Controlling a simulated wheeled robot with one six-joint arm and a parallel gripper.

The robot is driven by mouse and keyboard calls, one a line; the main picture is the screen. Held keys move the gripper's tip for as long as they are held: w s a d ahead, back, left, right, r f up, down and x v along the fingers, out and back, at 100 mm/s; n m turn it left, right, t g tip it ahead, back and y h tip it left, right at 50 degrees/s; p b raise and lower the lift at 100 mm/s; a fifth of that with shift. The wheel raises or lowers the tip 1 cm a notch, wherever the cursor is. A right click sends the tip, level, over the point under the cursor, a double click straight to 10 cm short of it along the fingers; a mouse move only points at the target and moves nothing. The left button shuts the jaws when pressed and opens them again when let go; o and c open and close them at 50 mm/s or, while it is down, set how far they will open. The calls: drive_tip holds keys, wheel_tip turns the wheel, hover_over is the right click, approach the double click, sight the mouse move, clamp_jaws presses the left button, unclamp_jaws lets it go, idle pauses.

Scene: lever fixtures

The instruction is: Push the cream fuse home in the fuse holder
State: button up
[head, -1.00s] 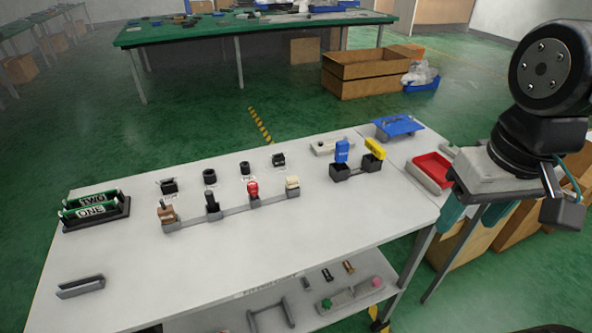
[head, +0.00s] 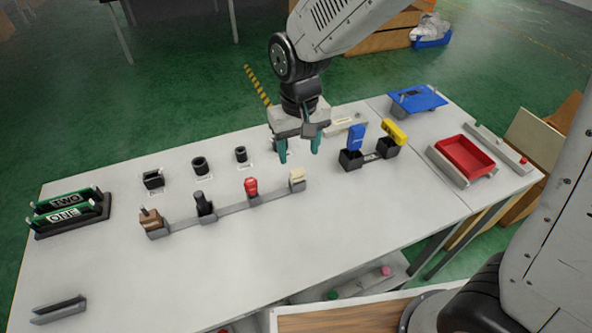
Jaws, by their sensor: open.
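The cream fuse (head: 297,174) stands upright at the right end of a grey rail (head: 270,199) on the white table. Its lower end is in a grey block of the rail. My gripper (head: 299,152) points down with its two teal fingers apart and nothing visible between them. It appears just above and behind the fuse in the picture; the exact height gap is hard to tell. Several black sockets stand in a row behind the rail, including a square one (head: 153,179) and a round one (head: 199,166). The rightmost is mostly hidden behind my gripper. I cannot tell which is the fuse holder.
A red-topped piece (head: 251,187), a black one (head: 204,204) and a brown one (head: 150,219) share the rail. Blue (head: 356,138) and yellow (head: 394,132) levers stand right, near a red tray (head: 466,156). The table's front middle is clear.

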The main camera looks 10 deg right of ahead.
sight(297, 171)
wheel_tip(297, 171, down, 7)
drive_tip(key=shift+a+f, duration=0.1)
drive_tip(key=shift+a, duration=0.05)
drive_tip(key=shift+s, duration=0.1)
drive_tip(key=c, duration=1)
